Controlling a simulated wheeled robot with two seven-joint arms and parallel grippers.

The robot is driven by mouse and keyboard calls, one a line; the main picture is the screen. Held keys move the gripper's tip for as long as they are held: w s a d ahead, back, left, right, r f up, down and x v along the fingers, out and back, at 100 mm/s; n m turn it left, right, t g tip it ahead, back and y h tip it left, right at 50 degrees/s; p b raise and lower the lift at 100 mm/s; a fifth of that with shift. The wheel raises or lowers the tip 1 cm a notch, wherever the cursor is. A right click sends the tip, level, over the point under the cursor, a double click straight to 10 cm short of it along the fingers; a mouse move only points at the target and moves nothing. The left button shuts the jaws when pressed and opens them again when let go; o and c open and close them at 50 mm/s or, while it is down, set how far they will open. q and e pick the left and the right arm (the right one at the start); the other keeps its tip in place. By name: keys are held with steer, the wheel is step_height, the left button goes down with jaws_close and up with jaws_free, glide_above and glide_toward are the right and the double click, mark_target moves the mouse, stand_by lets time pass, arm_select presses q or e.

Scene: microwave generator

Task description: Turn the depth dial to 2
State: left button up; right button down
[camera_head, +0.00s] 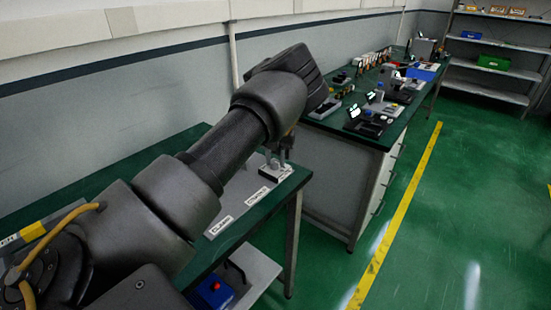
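My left arm reaches in from the lower left and crosses over a green-topped bench (228,243). My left gripper (276,160) is small and partly hidden beyond the arm's wrist, pointing down at the far end of a grey panel on the bench. Its fingertips are close to a small dark part with a white label (270,173); contact and finger gap are too small to tell. Two more white labels, a nearer one (220,226) and a farther one (257,196), lie along the panel; their text is unreadable. I cannot make out the depth dial or its setting. My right gripper is not in view.
A shelf under the bench holds a blue box with a red button (213,290). A second bench (372,138) with devices and small parts stands beyond. Shelving (490,85) is at the back right. The green floor right of the yellow line (402,210) is clear.

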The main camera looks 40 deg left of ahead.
arm_select(q)
steer(key=shift+c, duration=0.8)
steer(key=shift+r, duration=0.1)
steer(key=shift+r+n+p, duration=0.1)
steer(key=shift+n+p, duration=0.6)
steer(key=shift+n, duration=0.3)
steer(key=shift+n+p, duration=0.4)
steer(key=shift+n, duration=0.4)
steer(key=shift+a+n+p, duration=0.1)
steer(key=shift+n+p, duration=0.45)
steer(key=shift+n, duration=2.05)
steer(key=o, duration=1)
steer(key=shift+s, duration=0.1)
